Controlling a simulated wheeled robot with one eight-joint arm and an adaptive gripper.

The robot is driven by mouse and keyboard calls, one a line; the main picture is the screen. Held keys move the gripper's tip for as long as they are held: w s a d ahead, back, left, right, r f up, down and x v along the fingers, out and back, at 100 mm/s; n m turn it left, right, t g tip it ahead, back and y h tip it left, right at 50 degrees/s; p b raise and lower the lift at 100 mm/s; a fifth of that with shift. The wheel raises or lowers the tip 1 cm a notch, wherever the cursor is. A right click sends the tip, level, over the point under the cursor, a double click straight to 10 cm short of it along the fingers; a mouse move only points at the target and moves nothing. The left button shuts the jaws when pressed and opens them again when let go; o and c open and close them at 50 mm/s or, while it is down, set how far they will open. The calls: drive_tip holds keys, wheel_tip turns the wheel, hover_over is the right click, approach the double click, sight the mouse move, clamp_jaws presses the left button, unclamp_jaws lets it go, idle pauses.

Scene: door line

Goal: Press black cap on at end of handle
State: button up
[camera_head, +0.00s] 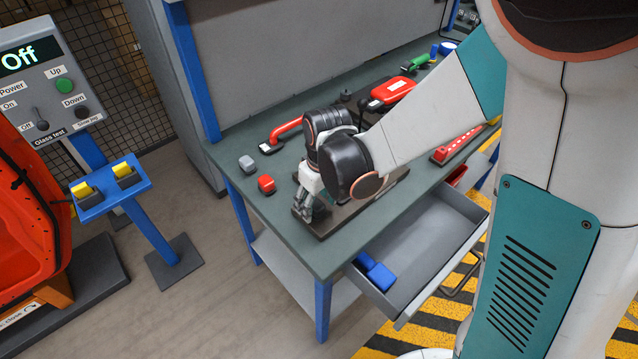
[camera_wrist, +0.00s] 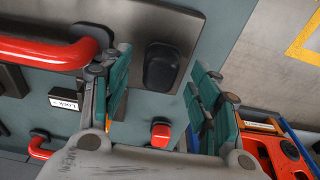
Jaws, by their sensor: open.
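A black, rounded cap-like piece (camera_wrist: 162,66) lies on a grey board (camera_wrist: 190,22) in the wrist view, between my open fingers in the picture. I cannot tell how far below the fingertips it is. A thick red handle (camera_wrist: 48,52) runs in from the left of that view, and its near end lies beside my left finger. My gripper (camera_wrist: 160,60) is open with nothing held. In the head view my gripper (camera_head: 306,204) is low over the left end of the dark board (camera_head: 335,225) on the bench; my arm hides the handle and black piece there.
On the bench (camera_head: 228,140), a red block (camera_head: 266,184) and a grey block (camera_head: 246,163) stand left of my gripper. A smaller red handle (camera_head: 288,130) and a red case (camera_head: 390,90) lie behind. An open drawer (camera_head: 440,240) holding blue pieces (camera_head: 376,272) juts out in front.

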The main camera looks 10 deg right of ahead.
sight(320, 208)
wheel_tip(320, 208, up, 10)
drive_tip(key=s, duration=0.1)
drive_tip(key=shift+s+d, duration=0.15)
drive_tip(key=shift+d, duration=0.2)
drive_tip(key=shift+r, duration=0.1)
drive_tip(key=shift+c, duration=0.5)
idle(0.5)
